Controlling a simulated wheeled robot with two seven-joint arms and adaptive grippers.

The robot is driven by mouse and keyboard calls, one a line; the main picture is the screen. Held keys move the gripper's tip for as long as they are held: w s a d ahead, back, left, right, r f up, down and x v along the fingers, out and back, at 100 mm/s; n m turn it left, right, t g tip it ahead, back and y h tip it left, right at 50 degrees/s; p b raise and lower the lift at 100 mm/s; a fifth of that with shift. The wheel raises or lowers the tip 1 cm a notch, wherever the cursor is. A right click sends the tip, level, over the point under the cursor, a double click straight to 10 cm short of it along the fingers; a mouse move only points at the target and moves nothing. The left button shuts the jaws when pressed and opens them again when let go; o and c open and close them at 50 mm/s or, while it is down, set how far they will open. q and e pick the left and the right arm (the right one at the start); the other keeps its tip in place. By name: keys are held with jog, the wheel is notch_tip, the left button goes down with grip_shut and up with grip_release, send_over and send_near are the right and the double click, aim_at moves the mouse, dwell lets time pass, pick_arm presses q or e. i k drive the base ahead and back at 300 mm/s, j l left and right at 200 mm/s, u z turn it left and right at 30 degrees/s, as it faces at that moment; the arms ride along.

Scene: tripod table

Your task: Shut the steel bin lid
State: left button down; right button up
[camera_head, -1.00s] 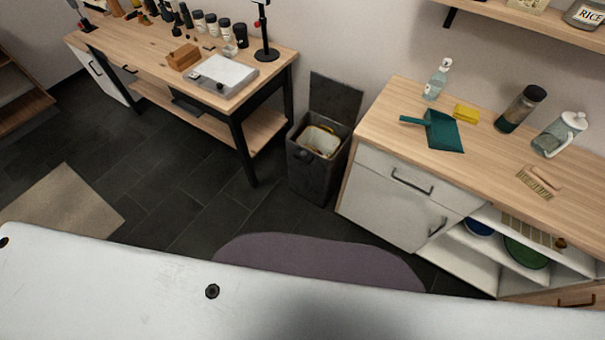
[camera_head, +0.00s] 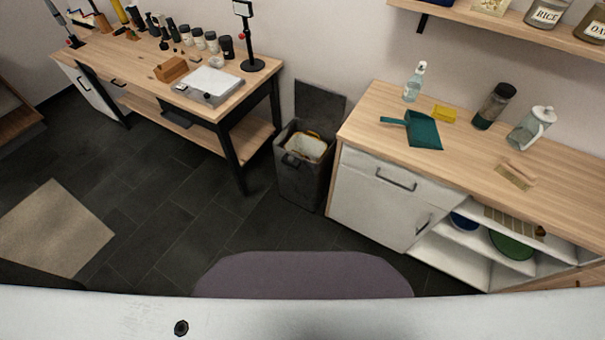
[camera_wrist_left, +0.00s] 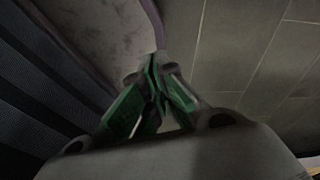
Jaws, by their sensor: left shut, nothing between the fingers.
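The dark steel bin (camera_head: 301,180) stands on the floor between the workbench and the white cabinet in the head view. Its lid (camera_head: 319,105) is up, standing open at the back against the wall. A white liner with something yellow (camera_head: 308,145) shows inside the opening. My left gripper (camera_wrist_left: 155,70) shows only in the left wrist view, with its fingers together and nothing held. It is over the floor, apart from the bin, which that view does not show. My right gripper is in neither view.
A wooden workbench (camera_head: 140,66) with jars and a stand is left of the bin. A counter (camera_head: 468,160) with a dustpan (camera_head: 424,130), bottles and a brush is right. A purple mat (camera_head: 300,275) lies in front. The dark floor (camera_head: 170,195) is clear.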

aim_at(318, 105)
jog(key=i+j, duration=0.65)
jog(key=i, duration=0.2)
